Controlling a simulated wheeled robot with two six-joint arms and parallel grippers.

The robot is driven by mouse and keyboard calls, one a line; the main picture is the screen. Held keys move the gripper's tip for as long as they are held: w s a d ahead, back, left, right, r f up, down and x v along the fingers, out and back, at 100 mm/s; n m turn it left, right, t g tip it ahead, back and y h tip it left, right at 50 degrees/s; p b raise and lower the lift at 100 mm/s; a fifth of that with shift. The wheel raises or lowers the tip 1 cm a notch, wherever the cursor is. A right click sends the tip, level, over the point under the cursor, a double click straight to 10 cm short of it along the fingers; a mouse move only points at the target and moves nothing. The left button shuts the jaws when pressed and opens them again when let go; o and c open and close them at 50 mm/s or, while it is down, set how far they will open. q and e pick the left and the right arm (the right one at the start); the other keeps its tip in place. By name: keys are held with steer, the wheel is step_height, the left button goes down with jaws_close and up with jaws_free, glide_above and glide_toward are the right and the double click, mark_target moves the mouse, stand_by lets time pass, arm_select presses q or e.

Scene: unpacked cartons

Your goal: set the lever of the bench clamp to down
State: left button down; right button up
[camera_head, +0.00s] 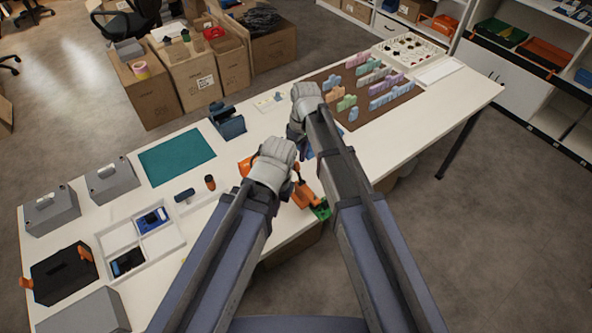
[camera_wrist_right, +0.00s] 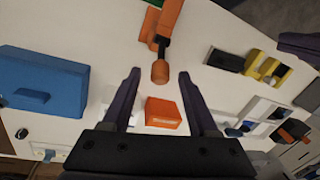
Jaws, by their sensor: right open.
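The bench clamp (camera_head: 302,196) is orange with a green part (camera_head: 320,209), near the table's front edge, partly hidden by my arms in the head view. In the right wrist view its orange lever (camera_wrist_right: 166,20) has a dark rod and a rounded orange-brown knob (camera_wrist_right: 160,73) pointing back toward my gripper. My right gripper (camera_wrist_right: 160,78) is open, with the knob appearing between its dark fingertips; I see no contact, and the depth gap is unclear. In the head view it shows only partly (camera_head: 307,152). My left gripper (camera_head: 270,172) is mostly hidden behind its own wrist.
An orange box (camera_wrist_right: 163,113) lies close by, between the fingers in the wrist view. A blue box-like item (camera_head: 228,122), a teal mat (camera_head: 177,156) and a white divided tray (camera_head: 181,241) are on the table. A brown board (camera_head: 385,112) with coloured pieces lies to the right.

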mark_target(298, 173)
step_height(298, 173, down, 2)
steer(key=shift+s+a+f+b, duration=0.1)
steer(key=shift+s+f+b, duration=0.05)
steer(key=shift+b, duration=0.55)
jaws_close()
stand_by(0.9)
